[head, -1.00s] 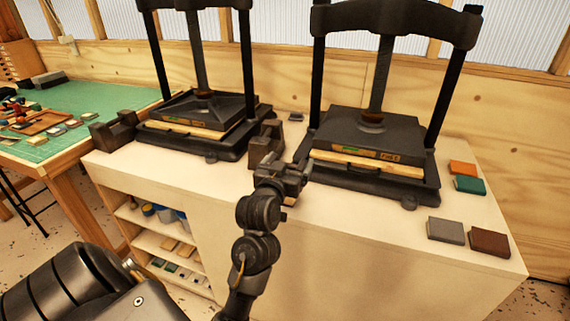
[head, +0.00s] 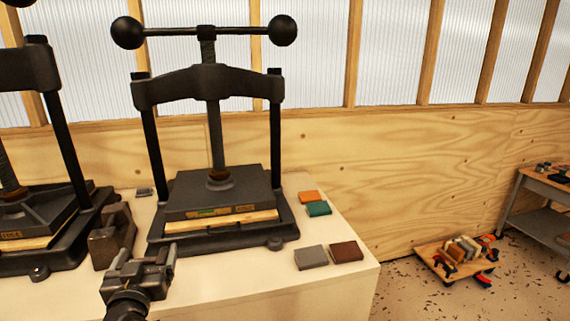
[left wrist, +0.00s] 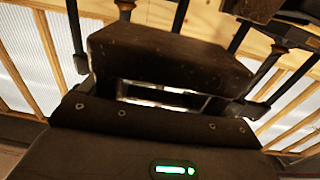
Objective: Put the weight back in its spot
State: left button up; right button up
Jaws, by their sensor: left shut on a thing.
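The weight (head: 108,240) is a dark brown, stepped metal block on the pale bench top, between the two presses in the head view. My left gripper (head: 138,268) is at its near side and is shut on it. In the left wrist view the weight (left wrist: 165,52) fills the space just ahead of the gripper body. The fingers' contact is mostly hidden there. I cannot tell whether the weight touches the bench. My right gripper is not in view.
A black screw press (head: 215,195) stands just right of the weight, another press (head: 75,225) just left. Grey (head: 311,257), brown (head: 346,252), orange (head: 309,196) and green (head: 318,208) blocks lie at the bench's right end. A low dolly (head: 455,262) is on the floor.

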pick_arm(q)
jog(key=s+d+f+m+h, duration=0.3)
jog(key=s+d+f+h, duration=0.1)
jog(key=d, duration=0.8)
notch_tip(320, 180, down, 2)
jog(key=shift+f+t+h, duration=0.2)
jog(key=shift+t+h, duration=0.1)
jog(key=shift+h, duration=0.5)
jog(key=shift+w+d, duration=0.1)
jog(key=shift+d, duration=0.1)
